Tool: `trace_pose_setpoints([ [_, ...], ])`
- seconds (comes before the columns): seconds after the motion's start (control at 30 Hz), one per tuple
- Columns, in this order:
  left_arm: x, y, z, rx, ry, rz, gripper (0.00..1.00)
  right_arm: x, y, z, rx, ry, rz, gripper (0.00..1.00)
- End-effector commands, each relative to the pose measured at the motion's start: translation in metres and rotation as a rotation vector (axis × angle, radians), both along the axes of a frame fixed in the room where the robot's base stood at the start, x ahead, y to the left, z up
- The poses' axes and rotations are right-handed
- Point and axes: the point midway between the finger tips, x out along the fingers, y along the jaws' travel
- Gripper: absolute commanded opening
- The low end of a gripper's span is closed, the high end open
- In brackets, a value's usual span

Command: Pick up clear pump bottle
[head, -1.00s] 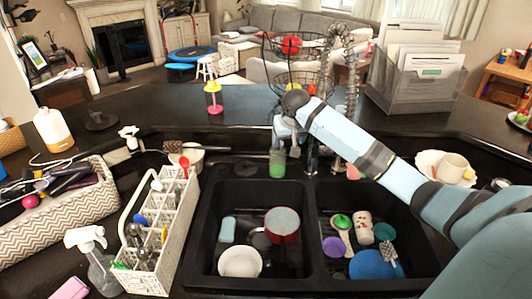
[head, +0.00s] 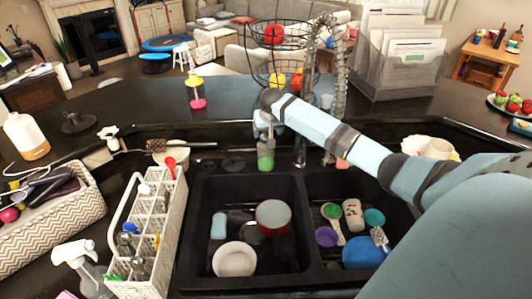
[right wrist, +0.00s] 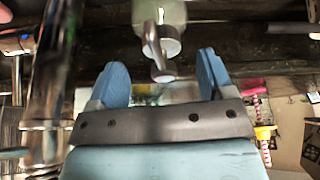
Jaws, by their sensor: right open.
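The clear pump bottle (head: 266,157), with green liquid in it, stands behind the left sink basin in the head view. My right gripper (head: 264,128) hangs over its top and hides the pump head there. In the right wrist view the pale green bottle (right wrist: 172,10) shows at the top, with its pump spout pointing down the picture. The blue fingers of my right gripper (right wrist: 161,70) are open and apart, with the spout end between or just past their tips. Whether they touch it I cannot tell. My left gripper is not in view.
The metal faucet (head: 300,148) stands close to the right of the bottle. A wire basket (head: 287,50) and a pink-and-yellow bottle (head: 196,92) are behind. A white caddy (head: 150,225) stands left of the black double sink (head: 305,238), which holds dishes.

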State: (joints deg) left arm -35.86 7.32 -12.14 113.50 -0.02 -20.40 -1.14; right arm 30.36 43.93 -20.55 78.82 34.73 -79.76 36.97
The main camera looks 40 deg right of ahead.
Motion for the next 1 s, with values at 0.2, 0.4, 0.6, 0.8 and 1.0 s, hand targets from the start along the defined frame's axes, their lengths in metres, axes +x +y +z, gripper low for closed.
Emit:
trace_pose_setpoints([
  [0.2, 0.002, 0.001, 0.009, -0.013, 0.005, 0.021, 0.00, 0.011, -0.005, -0.028, 0.001, 0.002, -0.001, 0.74],
  [0.4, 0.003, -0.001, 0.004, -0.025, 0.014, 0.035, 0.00, 0.014, -0.007, -0.036, -0.001, 0.000, 0.000, 0.74],
  [0.6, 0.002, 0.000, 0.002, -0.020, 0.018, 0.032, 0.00, 0.014, -0.007, -0.036, -0.001, 0.000, 0.000, 0.56],
  [0.8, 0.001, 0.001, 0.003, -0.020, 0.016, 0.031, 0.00, 0.014, -0.007, -0.036, 0.000, 0.001, 0.000, 0.10],
  [1.0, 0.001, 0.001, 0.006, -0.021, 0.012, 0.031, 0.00, 0.014, -0.007, -0.035, -0.001, 0.000, 0.000, 0.00],
])
